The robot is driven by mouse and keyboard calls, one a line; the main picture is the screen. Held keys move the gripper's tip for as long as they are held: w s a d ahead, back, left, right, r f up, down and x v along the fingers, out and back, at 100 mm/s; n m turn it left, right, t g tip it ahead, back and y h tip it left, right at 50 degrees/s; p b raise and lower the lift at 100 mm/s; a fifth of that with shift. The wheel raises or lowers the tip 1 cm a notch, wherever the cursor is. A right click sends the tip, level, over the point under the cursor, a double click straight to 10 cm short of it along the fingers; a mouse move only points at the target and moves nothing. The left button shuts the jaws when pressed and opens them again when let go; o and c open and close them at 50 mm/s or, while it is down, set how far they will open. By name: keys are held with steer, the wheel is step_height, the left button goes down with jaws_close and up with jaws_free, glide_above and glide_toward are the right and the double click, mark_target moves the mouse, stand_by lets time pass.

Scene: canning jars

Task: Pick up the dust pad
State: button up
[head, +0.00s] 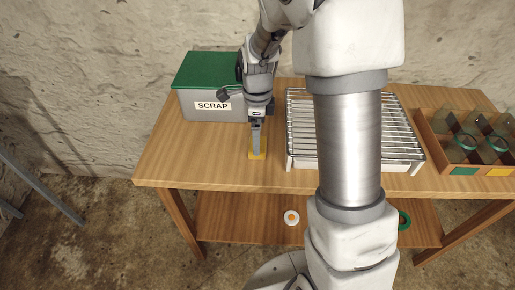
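A grey bin labelled SCRAP with a green lid (209,70) stands behind my gripper to the left. A metal wire rack (300,130) stands to the right, partly hidden by my arm. A wooden crate (428,138) with jars is far right. The lower shelf (240,220) holds ring-shaped items.

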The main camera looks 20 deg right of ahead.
step_height(320, 180, down, 3)
steer(key=shift+r, duration=0.1)
steer(key=shift+c, duration=0.3)
steer(key=c, duration=1)
steer(key=shift+r, duration=0.1)
step_height(320, 180, up, 10)
steer(key=shift+f+p, duration=0.1)
steer(key=shift+p, duration=0.9)
